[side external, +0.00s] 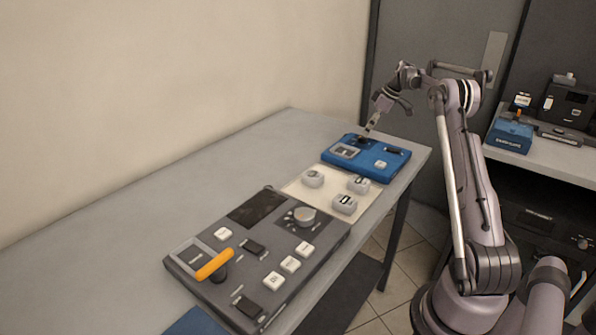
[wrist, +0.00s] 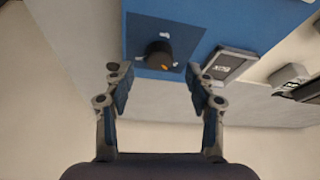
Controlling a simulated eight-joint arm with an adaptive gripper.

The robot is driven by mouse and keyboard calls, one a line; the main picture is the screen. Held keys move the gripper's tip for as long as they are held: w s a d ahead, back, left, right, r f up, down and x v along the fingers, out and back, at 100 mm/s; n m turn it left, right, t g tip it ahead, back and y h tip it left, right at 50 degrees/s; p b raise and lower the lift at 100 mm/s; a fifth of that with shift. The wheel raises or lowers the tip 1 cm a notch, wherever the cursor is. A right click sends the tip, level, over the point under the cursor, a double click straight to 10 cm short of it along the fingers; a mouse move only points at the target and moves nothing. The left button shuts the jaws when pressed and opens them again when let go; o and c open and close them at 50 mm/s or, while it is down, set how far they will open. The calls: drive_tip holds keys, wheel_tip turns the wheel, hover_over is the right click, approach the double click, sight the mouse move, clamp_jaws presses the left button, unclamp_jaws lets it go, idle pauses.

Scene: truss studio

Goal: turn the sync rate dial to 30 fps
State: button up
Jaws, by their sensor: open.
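A black dial (wrist: 159,53) with a small orange mark stands on the blue box (wrist: 185,30). Its printed labels are too small to read. In the side external view the blue box (side external: 393,168) sits at the far right end of the table, and the dial shows only as a dark spot by the fingertips. My gripper (side external: 367,130) is over the far edge of that box. In the wrist view my gripper (wrist: 160,82) is open and empty, and the dial appears between and just beyond the fingertips. I cannot tell whether they touch it.
Several grey blocks sit on a cream mat (side external: 330,203) between the console and box. The table's left side is clear.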

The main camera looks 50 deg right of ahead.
sight(363, 139)
drive_tip(key=shift+x, duration=1.7)
drive_tip(key=c, duration=1.1)
drive_tip(key=shift+c, duration=0.3)
